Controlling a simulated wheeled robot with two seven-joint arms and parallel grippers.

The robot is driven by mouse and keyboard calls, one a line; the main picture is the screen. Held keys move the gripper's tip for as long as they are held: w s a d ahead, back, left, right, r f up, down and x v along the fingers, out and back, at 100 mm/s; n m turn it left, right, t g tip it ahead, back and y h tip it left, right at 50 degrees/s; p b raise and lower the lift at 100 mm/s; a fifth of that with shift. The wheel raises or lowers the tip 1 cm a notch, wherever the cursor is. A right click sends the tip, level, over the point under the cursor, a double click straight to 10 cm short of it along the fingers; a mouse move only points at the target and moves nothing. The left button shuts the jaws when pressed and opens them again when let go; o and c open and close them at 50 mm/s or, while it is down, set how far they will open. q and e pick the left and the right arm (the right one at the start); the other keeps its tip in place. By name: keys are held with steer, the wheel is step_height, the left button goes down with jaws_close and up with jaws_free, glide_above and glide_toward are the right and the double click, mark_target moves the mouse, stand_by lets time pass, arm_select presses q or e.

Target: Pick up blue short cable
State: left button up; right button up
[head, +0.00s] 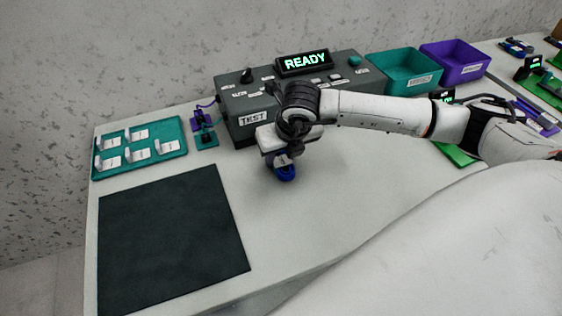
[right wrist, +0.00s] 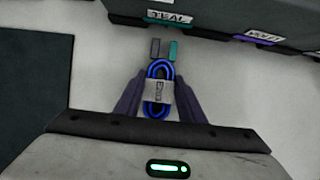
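The blue short cable (head: 286,173) is a small coiled bundle under my right gripper in the head view. In the right wrist view the blue coil (right wrist: 158,70) has a white printed band around its middle, with a grey plug and a teal plug at its far end. My right gripper (right wrist: 159,92) points down with one finger on each side of the banded middle, very close to it. I cannot tell whether the fingers press on it. In the head view the right gripper (head: 282,160) partly hides the cable. My left gripper is not in view.
A grey test box (head: 250,110) with a READY display (head: 304,63) stands just behind. Teal (head: 403,72) and purple (head: 455,60) bins are at the back right. A teal tray (head: 170,150) and dark mat (head: 172,238) lie left.

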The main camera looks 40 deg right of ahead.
steer(key=shift+c, duration=0.5)
steer(key=shift+r, duration=0.2)
step_height(320, 180, up, 10)
steer(key=r, duration=0.1)
step_height(320, 180, up, 5)
steer(key=p, duration=0.3)
glide_above(280, 158)
steer(key=shift+r, duration=0.1)
steer(key=shift+s, duration=0.1)
